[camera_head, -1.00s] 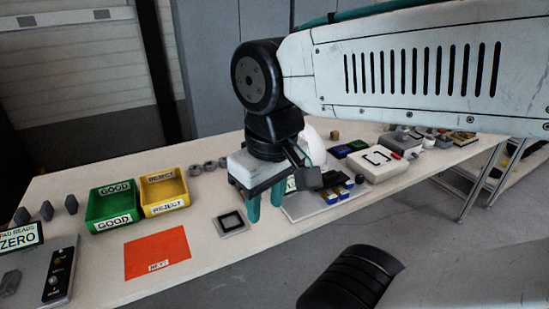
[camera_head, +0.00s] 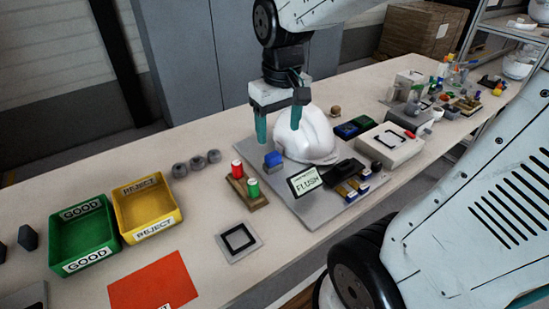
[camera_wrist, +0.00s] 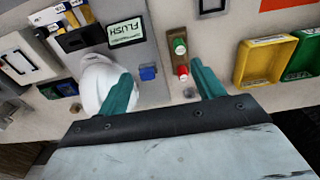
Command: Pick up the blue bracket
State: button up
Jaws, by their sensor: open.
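A small blue block-like piece (camera_head: 273,159), which looks like the blue bracket, stands on the grey plate (camera_head: 325,211) to the left of a white helmet shell (camera_head: 308,138). In the wrist view the blue piece (camera_wrist: 147,72) lies between my two teal fingers, nearer the left one. My gripper (camera_head: 279,132) is open and empty, with its fingers pointing down. It appears above the blue piece, apart from it. My gripper also shows in the wrist view (camera_wrist: 160,74), where the left finger overlaps the helmet shell (camera_wrist: 98,85).
A wooden holder (camera_head: 256,203) with a red and a green cylinder stands left of the plate. A FLUSH display (camera_head: 305,181) stands on the plate, near blue-and-yellow pieces (camera_head: 352,189). Yellow (camera_head: 148,207) and green (camera_head: 85,237) bins are at the left.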

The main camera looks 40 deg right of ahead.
send_over(273, 154)
jog(key=shift+g, duration=0.3)
jog(key=f, duration=1.1)
jog(key=shift+s+d+f, duration=0.15)
jog(key=shift+d+f, duration=0.1)
jog(key=shift+f, duration=0.05)
jog(key=shift+d+f, duration=0.1)
jog(key=shift+f, duration=0.25)
jog(key=f, duration=0.5)
jog(key=a+f, duration=0.1)
jog(key=f, duration=0.1)
jog(key=shift+f, duration=0.25)
jog(key=shift+d, duration=0.1)
jog(key=c, duration=0.9)
